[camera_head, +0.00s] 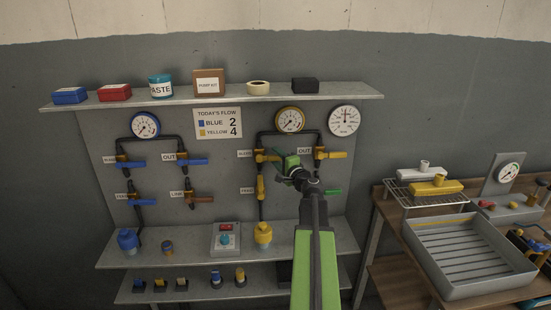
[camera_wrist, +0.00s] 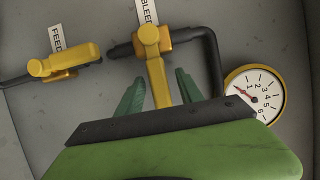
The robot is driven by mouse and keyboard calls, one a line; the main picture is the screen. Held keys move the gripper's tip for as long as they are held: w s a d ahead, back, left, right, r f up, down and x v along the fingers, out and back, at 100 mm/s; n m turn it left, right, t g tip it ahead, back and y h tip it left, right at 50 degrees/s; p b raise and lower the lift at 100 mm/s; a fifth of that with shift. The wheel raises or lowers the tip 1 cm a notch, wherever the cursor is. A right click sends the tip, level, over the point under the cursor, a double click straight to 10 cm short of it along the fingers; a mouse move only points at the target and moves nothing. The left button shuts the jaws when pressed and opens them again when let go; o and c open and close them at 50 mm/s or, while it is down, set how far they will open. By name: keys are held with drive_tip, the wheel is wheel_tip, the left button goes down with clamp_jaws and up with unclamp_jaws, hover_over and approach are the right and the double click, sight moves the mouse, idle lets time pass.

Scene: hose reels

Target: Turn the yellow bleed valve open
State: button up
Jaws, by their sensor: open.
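The yellow bleed valve (camera_head: 262,156) is on the panel's right pipe loop, below the yellow-rimmed gauge. Its BLEED label shows in the wrist view, with the valve body (camera_wrist: 149,38) beside it. Its yellow lever (camera_wrist: 158,78) stands across the black pipe, pointing right in the head view. My gripper (camera_head: 285,167) is at the lever. In the wrist view my gripper (camera_wrist: 159,76) is open, with one green finger on each side of the lever and gaps visible. The lever's end is hidden behind my gripper.
The yellow feed valve (camera_wrist: 65,62) sits close by on the same pipe, its lever along it. The yellow-rimmed gauge (camera_wrist: 256,94) is on the other side. A yellow-handled OUT valve (camera_head: 330,155) and a green lever (camera_head: 332,192) are right of my gripper.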

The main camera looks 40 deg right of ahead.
drive_tip(key=c, duration=0.9)
clamp_jaws()
drive_tip(key=shift+f, duration=0.1)
